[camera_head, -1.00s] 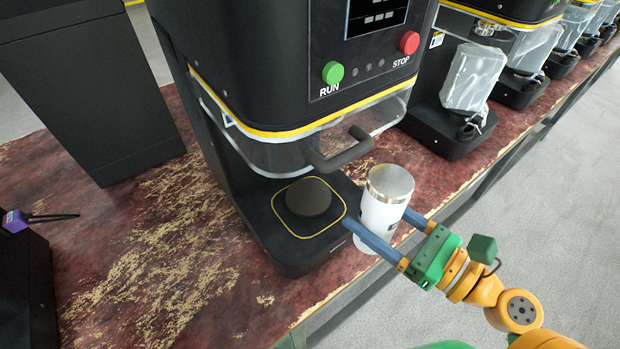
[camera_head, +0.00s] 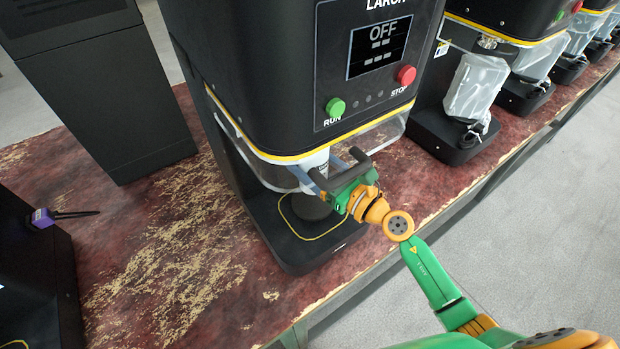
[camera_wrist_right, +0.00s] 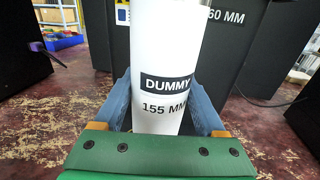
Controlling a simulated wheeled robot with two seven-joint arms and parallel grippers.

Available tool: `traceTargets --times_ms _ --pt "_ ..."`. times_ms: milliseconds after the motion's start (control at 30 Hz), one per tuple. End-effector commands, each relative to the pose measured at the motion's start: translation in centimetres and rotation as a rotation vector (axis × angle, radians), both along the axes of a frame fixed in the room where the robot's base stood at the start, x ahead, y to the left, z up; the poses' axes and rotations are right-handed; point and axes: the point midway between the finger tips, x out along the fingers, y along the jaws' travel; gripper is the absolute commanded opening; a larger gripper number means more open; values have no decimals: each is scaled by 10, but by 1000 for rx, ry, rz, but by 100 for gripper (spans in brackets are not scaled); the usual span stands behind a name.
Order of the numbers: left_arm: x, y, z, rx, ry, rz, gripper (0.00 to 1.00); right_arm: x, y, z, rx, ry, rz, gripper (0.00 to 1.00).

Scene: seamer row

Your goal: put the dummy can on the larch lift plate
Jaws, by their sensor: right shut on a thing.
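The dummy can is a white cylinder labelled "DUMMY 155 MM" in the right wrist view (camera_wrist_right: 160,50). My right gripper (camera_head: 322,174) is shut around it, with blue fingers on either side (camera_wrist_right: 160,105). In the head view only a white part of the can (camera_head: 314,161) shows, under the head of the LARCH machine. The larch lift plate (camera_head: 308,211) is a dark round disc inside a yellow outline, partly hidden by my gripper. The can is over the plate; I cannot tell whether it touches. My left gripper is not in view.
More machines (camera_head: 470,85) stand to the right. A dark box (camera_head: 100,90) stands left.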

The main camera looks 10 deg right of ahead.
Motion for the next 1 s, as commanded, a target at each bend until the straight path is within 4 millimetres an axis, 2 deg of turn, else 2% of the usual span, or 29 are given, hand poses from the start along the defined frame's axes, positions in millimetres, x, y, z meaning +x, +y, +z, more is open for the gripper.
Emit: traceTargets --times_ms 200,267,500,667,700,800,1000 --pt "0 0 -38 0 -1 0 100 -1 0 -49 5 2 -2 4" --pt "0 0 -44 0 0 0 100 -1 0 -59 4 1 -2 4" --pt "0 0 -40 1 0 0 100 3 1 -59 0 -2 -1 4" --pt "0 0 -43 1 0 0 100 3 1 -63 0 -2 -1 4" --pt "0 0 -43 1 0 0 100 3 1 -63 0 -1 -1 78" --pt "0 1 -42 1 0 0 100 3 1 -62 1 -1 -1 100" --pt "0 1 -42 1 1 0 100 3 1 -61 1 -1 -1 100"
